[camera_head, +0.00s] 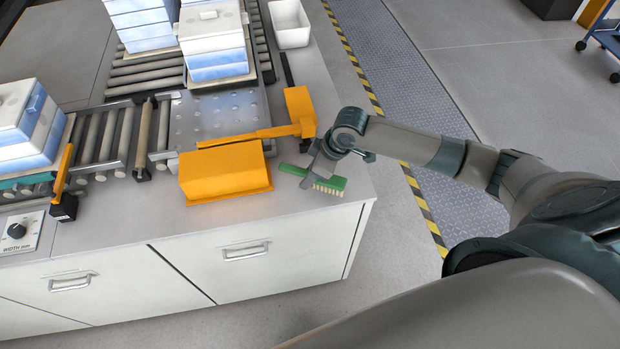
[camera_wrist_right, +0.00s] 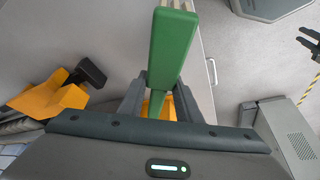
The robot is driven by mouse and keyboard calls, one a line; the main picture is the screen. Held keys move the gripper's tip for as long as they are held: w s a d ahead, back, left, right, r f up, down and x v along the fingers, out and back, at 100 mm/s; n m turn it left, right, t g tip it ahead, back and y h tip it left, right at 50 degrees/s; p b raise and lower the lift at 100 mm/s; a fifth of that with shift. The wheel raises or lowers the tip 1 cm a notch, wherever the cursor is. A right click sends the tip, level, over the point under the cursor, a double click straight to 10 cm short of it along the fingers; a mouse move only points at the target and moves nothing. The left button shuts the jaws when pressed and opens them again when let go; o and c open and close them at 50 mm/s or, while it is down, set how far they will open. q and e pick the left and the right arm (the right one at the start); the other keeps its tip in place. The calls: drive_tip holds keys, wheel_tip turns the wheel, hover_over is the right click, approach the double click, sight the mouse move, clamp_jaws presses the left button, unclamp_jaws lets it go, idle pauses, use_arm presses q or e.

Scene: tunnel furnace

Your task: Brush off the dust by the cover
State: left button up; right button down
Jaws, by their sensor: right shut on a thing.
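My right gripper (camera_head: 311,171) is shut on a green brush (camera_head: 332,182) near the right front corner of the worktop. It grips the brush's middle; the green handle end shows to the left and the pale bristles to the right, facing down. I cannot tell whether the bristles touch the worktop. The brush fills the upper middle of the right wrist view (camera_wrist_right: 172,48). The orange cover (camera_head: 225,174) lies left of the brush, apart from it. No dust can be made out. Dark prongs at the wrist view's right edge look like my left gripper (camera_wrist_right: 309,42), open and empty.
An orange bracket (camera_head: 300,108) with a long arm stands behind the cover. A perforated metal plate (camera_head: 215,118) and roller conveyors (camera_head: 105,140) lie behind and left, carrying stacked blue-white boxes (camera_head: 214,45). A white bin (camera_head: 290,24) sits at the back. The worktop front strip is clear.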

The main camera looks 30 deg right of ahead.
drive_tip(key=shift+r, duration=1.4)
drive_tip(key=shift+w, duration=0.1)
drive_tip(key=shift+r, duration=1.5)
